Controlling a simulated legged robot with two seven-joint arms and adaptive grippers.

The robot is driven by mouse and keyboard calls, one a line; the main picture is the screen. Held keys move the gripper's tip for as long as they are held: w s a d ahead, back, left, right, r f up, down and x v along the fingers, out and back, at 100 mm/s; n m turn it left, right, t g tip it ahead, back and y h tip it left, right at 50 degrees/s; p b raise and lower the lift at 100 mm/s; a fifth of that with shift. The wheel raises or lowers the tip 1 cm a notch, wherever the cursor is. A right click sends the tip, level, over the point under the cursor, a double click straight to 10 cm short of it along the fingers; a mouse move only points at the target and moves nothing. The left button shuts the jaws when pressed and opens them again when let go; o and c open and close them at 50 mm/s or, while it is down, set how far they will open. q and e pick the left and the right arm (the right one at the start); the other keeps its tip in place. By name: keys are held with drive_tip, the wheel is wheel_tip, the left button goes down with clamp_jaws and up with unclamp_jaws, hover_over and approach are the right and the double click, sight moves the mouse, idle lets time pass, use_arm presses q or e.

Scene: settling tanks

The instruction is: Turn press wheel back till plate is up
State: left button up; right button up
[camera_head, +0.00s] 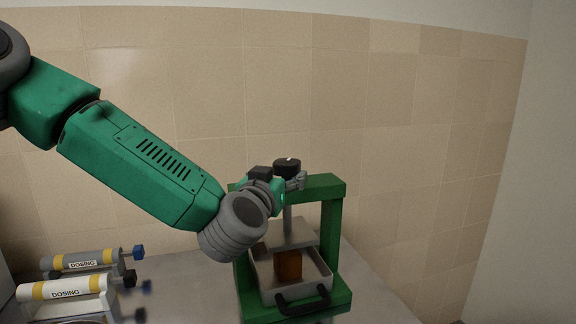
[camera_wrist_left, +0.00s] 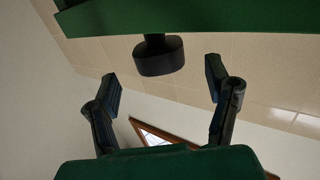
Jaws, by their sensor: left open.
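The green press (camera_head: 330,187) stands on the worktop. Its black press wheel (camera_head: 287,167) sits on top of the crossbeam, and the wheel also shows in the left wrist view (camera_wrist_left: 158,57), beside the green beam. A grey screw runs down to the grey plate (camera_head: 292,235). The plate is low, just over a brown block (camera_head: 288,264) in a metal tray; I cannot tell whether they touch. My left gripper (camera_head: 297,183) is beside the wheel at beam height. In the wrist view its fingers (camera_wrist_left: 164,86) are apart, with nothing between the tips; the wheel lies beyond them.
The tray (camera_head: 322,283) has a black handle at its front. Dosing cylinders (camera_head: 64,288) lie on a holder at the lower left. A tiled wall (camera_head: 400,120) stands close behind. The worktop (camera_head: 366,283) is clear right of the press.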

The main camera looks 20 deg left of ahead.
sight(283, 171)
use_arm(q)
drive_tip(key=w, duration=0.4)
drive_tip(key=shift+w+a, duration=0.3)
drive_tip(key=shift+w+d+p, duration=0.2)
drive_tip(key=shift+w+p, duration=0.1)
drive_tip(key=shift+w, duration=0.3)
drive_tip(key=shift+w+d, duration=0.1)
drive_tip(key=shift+d, duration=0.15)
drive_tip(key=shift+a, duration=0.25)
drive_tip(key=c, duration=1.2)
